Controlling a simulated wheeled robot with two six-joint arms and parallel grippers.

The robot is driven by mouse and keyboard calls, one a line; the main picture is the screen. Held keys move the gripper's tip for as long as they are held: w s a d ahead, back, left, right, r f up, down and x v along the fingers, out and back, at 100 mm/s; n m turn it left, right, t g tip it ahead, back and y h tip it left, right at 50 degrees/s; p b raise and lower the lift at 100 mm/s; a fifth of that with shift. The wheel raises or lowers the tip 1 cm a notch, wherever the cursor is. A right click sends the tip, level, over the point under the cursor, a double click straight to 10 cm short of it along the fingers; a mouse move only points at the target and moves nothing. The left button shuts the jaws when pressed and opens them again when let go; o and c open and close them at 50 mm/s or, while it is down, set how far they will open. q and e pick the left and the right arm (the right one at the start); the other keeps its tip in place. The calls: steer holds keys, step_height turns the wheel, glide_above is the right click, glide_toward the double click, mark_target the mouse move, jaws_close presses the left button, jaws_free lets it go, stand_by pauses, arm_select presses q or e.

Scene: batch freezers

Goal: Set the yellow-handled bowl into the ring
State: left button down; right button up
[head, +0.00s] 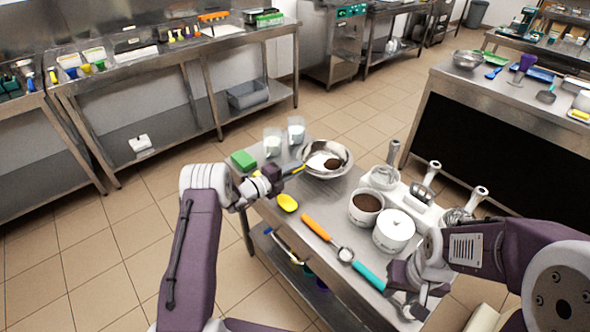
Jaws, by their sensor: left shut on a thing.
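The metal bowl (345,153) with a yellow handle (297,169) is at the far end of the small steel table, with white and dark brown contents inside. My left gripper (284,174) is shut on the yellow handle at the bowl's left side. The bowl looks about level; I cannot tell whether it touches the table. I cannot make out a ring; it may be hidden under the bowl. My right gripper (404,304) is low at the table's near right end, close to a teal handle, and its fingers are not clear.
Two clear containers (272,142) and a green block (243,160) stand left of the bowl. A yellow spoon (288,203) and orange-handled scoop (316,228) lie in front.

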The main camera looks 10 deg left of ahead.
arm_select(q)
steer(key=shift+f, duration=0.3)
steer(key=c, duration=1.3)
jaws_free()
steer(key=shift+d, duration=0.1)
steer(key=shift+w, duration=0.2)
steer(key=v, duration=0.9)
steer(key=shift+r, duration=0.1)
